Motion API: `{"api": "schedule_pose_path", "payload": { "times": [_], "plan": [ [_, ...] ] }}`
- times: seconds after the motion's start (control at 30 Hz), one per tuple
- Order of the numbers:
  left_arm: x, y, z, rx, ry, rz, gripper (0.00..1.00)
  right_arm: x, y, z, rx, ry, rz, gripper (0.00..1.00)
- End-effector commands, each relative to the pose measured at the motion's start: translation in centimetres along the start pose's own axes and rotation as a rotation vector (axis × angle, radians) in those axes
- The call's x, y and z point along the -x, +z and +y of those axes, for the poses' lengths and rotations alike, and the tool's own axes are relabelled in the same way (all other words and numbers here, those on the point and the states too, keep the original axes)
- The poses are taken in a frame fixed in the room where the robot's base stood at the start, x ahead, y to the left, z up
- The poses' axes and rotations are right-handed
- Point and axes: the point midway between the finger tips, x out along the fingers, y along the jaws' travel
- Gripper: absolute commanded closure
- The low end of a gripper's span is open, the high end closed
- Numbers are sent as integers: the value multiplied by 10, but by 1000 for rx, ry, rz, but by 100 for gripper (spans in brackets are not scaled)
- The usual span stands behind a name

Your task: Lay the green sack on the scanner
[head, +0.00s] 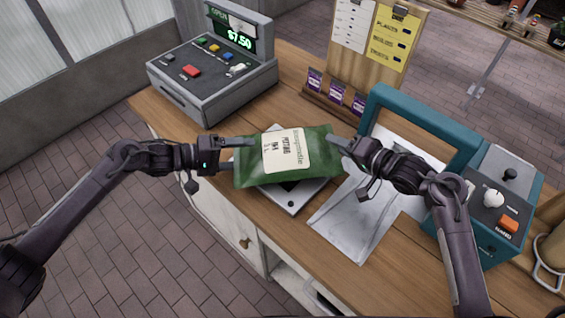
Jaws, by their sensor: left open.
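The green sack (316,155) with a white printed label lies across a flat grey-white device (294,200) on the counter, covering most of it. I cannot tell whether the sack rests fully on it. Whether this device or the teal-framed machine (420,115) with a metal plate is the scanner is not clear. My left gripper (238,154) is open at the sack's left end, one finger over its upper left corner. My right gripper (337,145) is at the sack's upper right corner; its fingers are partly hidden, so its grip is unclear.
A grey cash register (212,75) showing $7.50 stands at the back left. A wooden board with paper lists (368,45) and small purple packets (336,92) stands behind the sack. A metal plate (350,220) lies right of the sack. The wooden counter's (160,125) front edge is near.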

Motion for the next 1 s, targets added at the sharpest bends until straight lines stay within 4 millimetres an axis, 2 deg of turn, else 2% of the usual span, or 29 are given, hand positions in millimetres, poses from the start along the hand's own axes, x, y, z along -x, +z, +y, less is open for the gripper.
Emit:
{"api": "schedule_pose_path", "payload": {
  "times": [0.03, 0.17, 0.6, 0.8, 1.0],
  "plan": [
    [0, 0, -5, 0, 0, 1, 25, -7, 26, 22, -46, 19, -35, 65],
    [10, 0, -5, 0, 1, 4, 25, -7, 26, 22, -46, 19, -36, 65],
    [75, 5, -5, -3, 5, 1, 25, -7, 26, 21, -46, 19, -37, 65],
    [85, 5, -4, -5, 6, 1, 25, -7, 26, 21, -46, 19, -37, 65],
    [86, 6, -4, -5, 7, 1, 25, -7, 26, 21, -46, 19, -37, 65]
  ]
}}
